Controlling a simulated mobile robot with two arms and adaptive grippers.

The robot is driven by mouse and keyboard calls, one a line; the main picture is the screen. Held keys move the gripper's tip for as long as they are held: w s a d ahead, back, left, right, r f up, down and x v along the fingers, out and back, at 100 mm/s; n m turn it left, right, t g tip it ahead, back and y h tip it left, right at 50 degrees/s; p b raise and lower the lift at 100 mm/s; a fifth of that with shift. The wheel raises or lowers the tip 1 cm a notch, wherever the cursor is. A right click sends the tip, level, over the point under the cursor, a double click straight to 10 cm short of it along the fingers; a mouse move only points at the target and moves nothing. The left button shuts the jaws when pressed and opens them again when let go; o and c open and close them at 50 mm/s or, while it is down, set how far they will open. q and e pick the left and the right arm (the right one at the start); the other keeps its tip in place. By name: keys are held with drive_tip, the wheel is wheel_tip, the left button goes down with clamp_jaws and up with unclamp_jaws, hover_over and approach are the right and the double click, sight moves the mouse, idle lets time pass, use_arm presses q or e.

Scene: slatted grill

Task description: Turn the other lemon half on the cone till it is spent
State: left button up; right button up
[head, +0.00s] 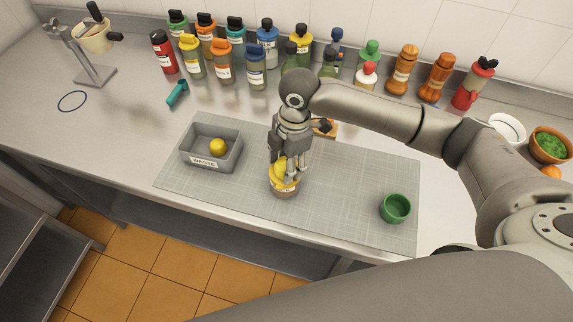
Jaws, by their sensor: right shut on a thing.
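My right gripper (287,165) points down over the juicer (284,190) on the grey mat. It is shut on a yellow lemon half (278,172), which sits low at the top of the juicer. The fingers hide part of the lemon half, and the cone is hidden, so I cannot see how far the half is pressed. Another yellow lemon piece (218,147) lies in the grey bin labelled WASTE (205,162), left of the juicer. My left gripper is not in view.
A green cup (396,208) stands on the mat (345,200) at the right. A small wooden board (328,128) is partly hidden behind my right gripper. Several bottles and two wooden mills (403,70) line the back wall. The counter at the left is mostly clear.

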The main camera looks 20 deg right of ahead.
drive_tip(key=shift+n, duration=0.3)
idle(0.4)
drive_tip(key=shift+r+n+p, duration=0.15)
drive_tip(key=shift+n+p, duration=0.15)
drive_tip(key=shift+n, duration=0.3)
drive_tip(key=shift+n+p, duration=0.35)
drive_tip(key=shift+n, duration=0.45)
drive_tip(key=o, duration=0.6)
drive_tip(key=c, duration=0.6)
